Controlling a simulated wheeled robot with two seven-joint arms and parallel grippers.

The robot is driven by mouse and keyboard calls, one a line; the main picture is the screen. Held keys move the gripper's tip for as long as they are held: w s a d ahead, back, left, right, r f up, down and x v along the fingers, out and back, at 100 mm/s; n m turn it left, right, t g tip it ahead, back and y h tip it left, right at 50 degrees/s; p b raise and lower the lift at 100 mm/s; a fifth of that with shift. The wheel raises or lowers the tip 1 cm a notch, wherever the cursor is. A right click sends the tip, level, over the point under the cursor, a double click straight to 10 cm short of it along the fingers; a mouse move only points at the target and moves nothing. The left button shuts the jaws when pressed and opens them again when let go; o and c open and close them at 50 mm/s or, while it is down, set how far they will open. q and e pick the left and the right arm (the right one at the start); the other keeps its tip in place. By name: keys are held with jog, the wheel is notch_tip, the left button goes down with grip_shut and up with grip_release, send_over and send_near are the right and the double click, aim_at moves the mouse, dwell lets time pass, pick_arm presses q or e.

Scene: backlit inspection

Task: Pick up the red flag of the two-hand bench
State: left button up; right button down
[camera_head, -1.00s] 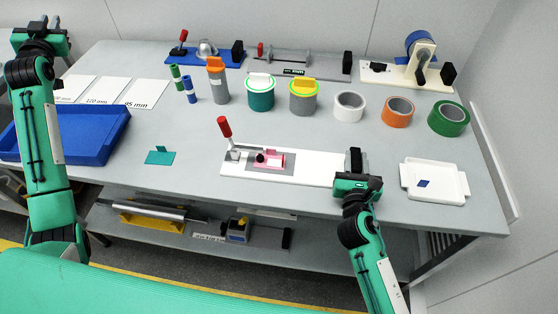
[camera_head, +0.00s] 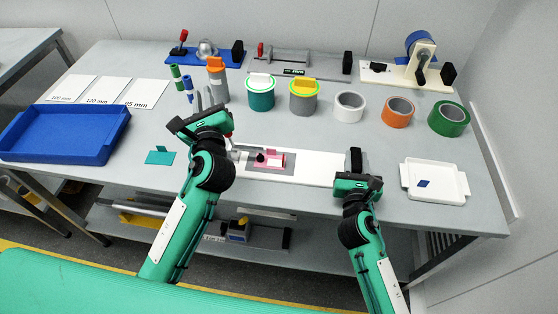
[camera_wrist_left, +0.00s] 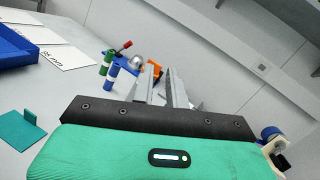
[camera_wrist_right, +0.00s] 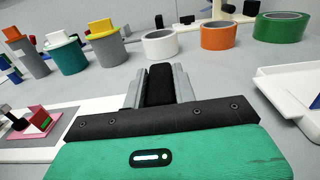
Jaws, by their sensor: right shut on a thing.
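The two-hand bench is a long white board (camera_head: 317,168) at the table's front. The red flag, a small pinkish-red piece (camera_head: 275,160), sits on its grey pad near a small black clamp tip. It also shows at the left of the right wrist view (camera_wrist_right: 39,123). My left gripper (camera_head: 204,98) is open and empty, above and left of the flag. My right gripper (camera_head: 356,163) is shut on the black block (camera_wrist_right: 159,86) at the bench's right end.
A teal flag (camera_head: 160,157) and blue tray (camera_head: 65,150) lie left. Capped cylinders (camera_head: 260,97) and tape rolls (camera_head: 398,112) stand behind the bench. A white tray (camera_head: 435,190) is at right. Table between bench and rolls is clear.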

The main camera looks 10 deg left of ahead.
pick_arm(q)
jog(key=s+d+f+m+h, duration=0.2)
jog(key=s+d+f+m, duration=0.15)
jog(key=d, duration=0.45)
pick_arm(e)
jog(key=shift+f, duration=0.25)
pick_arm(q)
jog(key=m+g+h, duration=0.4)
jog(key=m+h, duration=0.1)
send_near(276, 160)
jog(key=r, duration=0.1)
jog(key=d+r, duration=0.1)
jog(key=r, duration=0.1)
jog(key=shift+s+d+r, duration=0.15)
jog(key=shift+s+r, duration=0.1)
jog(key=shift+r, duration=0.05)
jog(key=shift+d+f+g, duration=0.2)
jog(key=shift+f+g, duration=0.1)
jog(key=x, duration=1.1)
jog(key=shift+w+d, duration=0.15)
jog(key=shift+w, duration=0.15)
jog(key=shift+c, duration=0.4)
grip_shut()
